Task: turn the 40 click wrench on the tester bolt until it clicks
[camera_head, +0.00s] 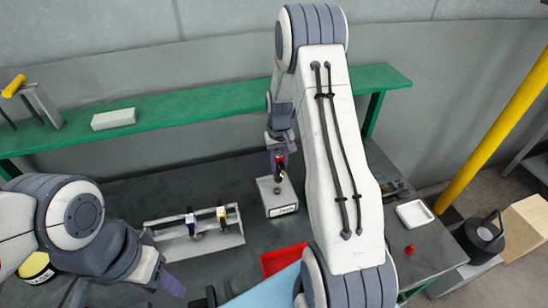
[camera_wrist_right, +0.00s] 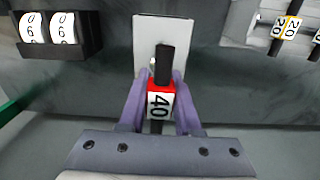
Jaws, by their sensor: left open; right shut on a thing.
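The 40 click wrench (camera_wrist_right: 160,103), with a red band and a white "40" label, is between the purple fingers of my right gripper (camera_wrist_right: 154,85), which is shut on it. Its dark end reaches over the pale tester block (camera_wrist_right: 148,33). In the head view my right gripper (camera_head: 279,158) is just above the tester block (camera_head: 279,208), with the wrench's red part (camera_head: 280,163) at its fingers. My left gripper (camera_head: 172,286) is open and empty at the lower left, partly visible.
A rack (camera_head: 233,238) with blue and yellow banded wrenches stands left of the tester. A red tray (camera_head: 282,261) lies in front. A white dish (camera_head: 414,214) and small red thing (camera_head: 410,249) are to the right. A green shelf (camera_head: 200,101) runs behind.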

